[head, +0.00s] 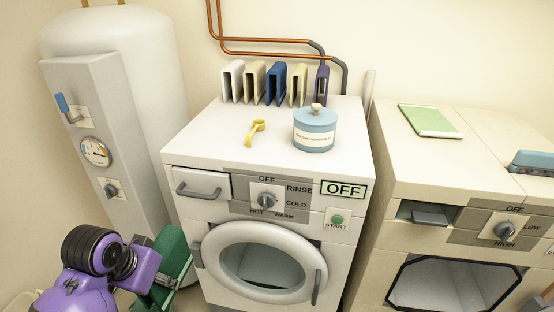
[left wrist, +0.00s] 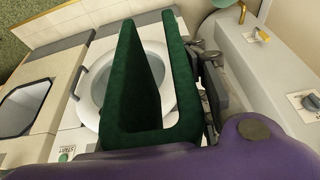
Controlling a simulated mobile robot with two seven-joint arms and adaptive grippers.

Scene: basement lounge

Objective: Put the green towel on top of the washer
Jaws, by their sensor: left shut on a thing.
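The dark green towel (head: 172,258) is folded into a stiff U shape and hangs at the lower left, in front of and to the left of the washer (head: 195,142), below the level of its top. My left gripper (head: 152,276) is shut on it; the purple arm comes in from the lower left. In the left wrist view the green towel (left wrist: 118,100) fills the middle, its open end pointing up the picture, with the gripper fingers (left wrist: 212,88) at its right side. The washer is white, with a round door and a panel reading OFF. My right gripper is not in view.
On the washer's top stand several folded cloths (head: 276,83) along the back, a yellow scoop (head: 256,131) and a blue lidded jar (head: 314,131). The top's front left is clear. A dryer (head: 400,165) holding a light green folded item (head: 430,121) stands right; a tank (head: 120,50) stands left.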

